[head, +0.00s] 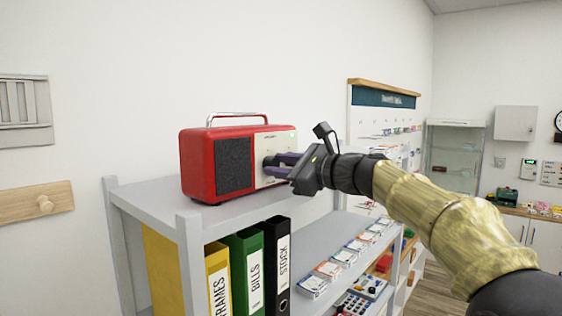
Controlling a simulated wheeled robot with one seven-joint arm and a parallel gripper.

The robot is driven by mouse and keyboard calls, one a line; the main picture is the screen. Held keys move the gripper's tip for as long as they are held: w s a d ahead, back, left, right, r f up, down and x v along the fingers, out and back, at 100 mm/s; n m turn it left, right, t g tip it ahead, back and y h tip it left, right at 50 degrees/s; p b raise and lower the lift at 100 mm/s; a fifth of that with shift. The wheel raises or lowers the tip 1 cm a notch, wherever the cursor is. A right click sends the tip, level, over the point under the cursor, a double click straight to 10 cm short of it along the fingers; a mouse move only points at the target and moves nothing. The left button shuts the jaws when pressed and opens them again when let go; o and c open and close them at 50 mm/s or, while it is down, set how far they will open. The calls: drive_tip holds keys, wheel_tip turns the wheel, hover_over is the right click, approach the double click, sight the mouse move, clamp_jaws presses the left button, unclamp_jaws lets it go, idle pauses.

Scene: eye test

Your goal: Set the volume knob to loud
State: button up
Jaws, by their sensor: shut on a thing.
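A red radio (205,140) with a silver carry handle stands on the top of a grey shelf unit (156,196). Its front has a dark speaker grille (234,166) on the left and a cream panel (283,141) on the right. My gripper (272,166) reaches in from the right and is shut at the cream panel, on what looks like the volume knob (268,161). The fingers hide most of the knob, so its setting cannot be read. A small green mark shows at the panel's upper right.
Yellow, green and black binders (277,266) stand on the shelf below. To the right, a lower shelf holds several packets (328,270) and a calculator-like device. The shelf top left of the radio is clear. A wall board (384,98) hangs behind my arm.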

drive_tip(key=shift+f+m+p, duration=0.1)
drive_tip(key=shift+m+p, duration=0.35)
drive_tip(key=shift+m, duration=0.95)
drive_tip(key=o, duration=1)
drive_tip(key=shift+d, duration=0.15)
drive_tip(key=b+v, duration=0.6)
drive_tip(key=v, duration=1.1)
drive_tip(key=shift+s+d+f, duration=0.1)
